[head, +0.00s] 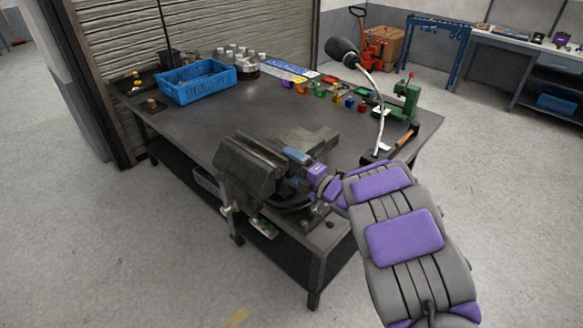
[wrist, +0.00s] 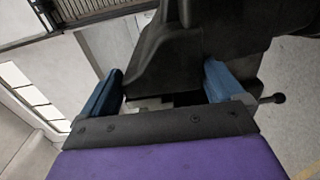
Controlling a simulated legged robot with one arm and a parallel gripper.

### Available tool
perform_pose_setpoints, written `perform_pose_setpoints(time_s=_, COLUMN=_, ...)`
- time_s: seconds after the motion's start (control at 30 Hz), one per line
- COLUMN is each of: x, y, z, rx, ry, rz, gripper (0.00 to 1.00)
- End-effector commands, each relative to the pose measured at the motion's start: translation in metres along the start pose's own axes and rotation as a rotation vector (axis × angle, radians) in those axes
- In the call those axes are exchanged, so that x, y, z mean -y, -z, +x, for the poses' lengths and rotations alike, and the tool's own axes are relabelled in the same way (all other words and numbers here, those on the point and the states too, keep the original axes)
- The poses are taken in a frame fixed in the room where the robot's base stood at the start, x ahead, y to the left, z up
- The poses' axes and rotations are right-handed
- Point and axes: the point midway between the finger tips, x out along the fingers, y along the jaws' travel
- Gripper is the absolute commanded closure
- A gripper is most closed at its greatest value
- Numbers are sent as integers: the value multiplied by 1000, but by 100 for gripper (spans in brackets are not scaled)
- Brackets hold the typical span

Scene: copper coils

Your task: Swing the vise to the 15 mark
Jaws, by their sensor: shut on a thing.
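The dark grey vise (head: 250,165) is mounted at the near corner of the workbench, with its broad jaws facing left and toward me. My gripper (head: 300,157) reaches it from the right, with a blue finger against the vise body. In the wrist view, the two blue fingers of my gripper (wrist: 160,90) stand on either side of a dark part of the vise (wrist: 165,60), and the gripper is shut on it. I cannot make out the 15 mark or any scale; the vise base is partly hidden by my arm.
The workbench (head: 190,125) holds a blue crate (head: 195,82), bottles (head: 238,58), small coloured parts (head: 320,90), a lamp (head: 342,50), a green press (head: 402,100) and a hammer (head: 405,138). The bench middle is clear. Open floor (head: 90,220) lies in front and left.

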Motion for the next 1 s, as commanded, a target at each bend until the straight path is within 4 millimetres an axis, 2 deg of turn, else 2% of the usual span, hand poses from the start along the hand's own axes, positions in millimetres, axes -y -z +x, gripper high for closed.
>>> perform_pose_setpoints(time_s=0.6, x=5, y=-34, z=-24, rx=-120, ry=7, rz=3, gripper=60)
perform_pose_setpoints(time_s=0.97, x=5, y=-35, z=-25, rx=-123, ry=10, rz=5, gripper=60)
perform_pose_setpoints(time_s=1.0, x=6, y=-34, z=-25, rx=-123, ry=10, rz=5, gripper=4)
